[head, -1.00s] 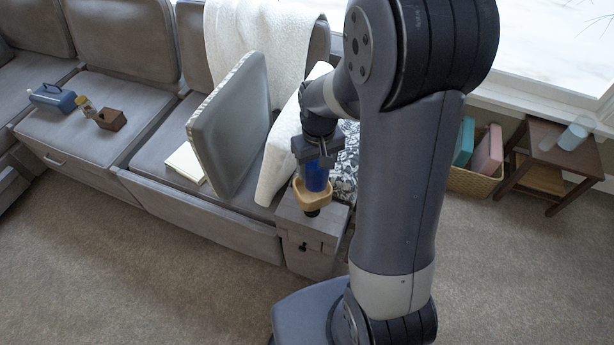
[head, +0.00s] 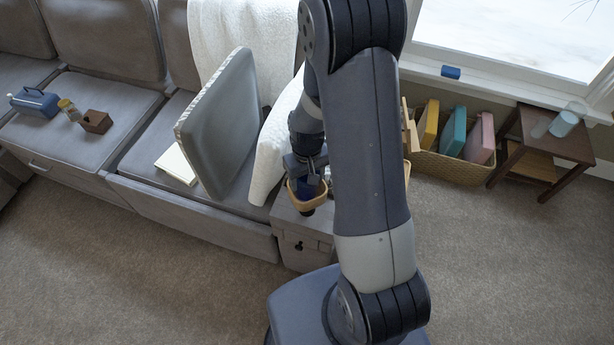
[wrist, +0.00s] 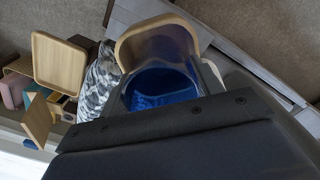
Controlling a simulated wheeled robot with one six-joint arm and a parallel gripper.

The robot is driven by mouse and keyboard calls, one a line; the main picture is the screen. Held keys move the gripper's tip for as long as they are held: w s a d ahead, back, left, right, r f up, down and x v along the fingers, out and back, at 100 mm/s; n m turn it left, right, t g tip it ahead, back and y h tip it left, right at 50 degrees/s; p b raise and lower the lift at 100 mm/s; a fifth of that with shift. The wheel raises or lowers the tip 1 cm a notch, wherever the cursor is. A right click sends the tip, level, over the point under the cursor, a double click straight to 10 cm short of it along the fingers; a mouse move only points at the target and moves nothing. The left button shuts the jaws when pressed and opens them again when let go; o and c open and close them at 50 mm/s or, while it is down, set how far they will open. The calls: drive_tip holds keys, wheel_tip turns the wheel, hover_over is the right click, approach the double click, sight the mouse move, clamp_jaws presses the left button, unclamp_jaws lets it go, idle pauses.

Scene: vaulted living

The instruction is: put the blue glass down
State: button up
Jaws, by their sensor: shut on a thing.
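The blue glass (head: 309,186) is held by my gripper (head: 308,166), above the grey sofa arm (head: 296,226) in the head view. In the wrist view my gripper is a dark shape along the bottom, and the blue glass (wrist: 158,88) shows its open top and deep blue inside. A tan, rounded dish-like thing (head: 293,195) surrounds the lower glass in the head view. Its tan rim (wrist: 124,50) shows beyond the glass in the wrist view. I cannot tell whether the glass touches it. My arm hides part of the sofa arm.
A grey cushion (head: 222,125) and white pillow (head: 272,150) stand on the sofa (head: 140,135), left of my gripper. A basket (head: 452,172) of coloured items and a small dark table (head: 555,140) with a clear glass (head: 563,124) are to the right. The carpet in front is clear.

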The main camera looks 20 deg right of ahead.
drive_tip(key=shift+f, duration=0.2)
drive_tip(key=shift+f+b, duration=0.15)
drive_tip(key=shift+b, duration=0.15)
drive_tip(key=o, duration=1.1)
wheel_tip(320, 180, up, 13)
drive_tip(key=shift+f+p, duration=0.2)
drive_tip(key=shift+p, duration=0.1)
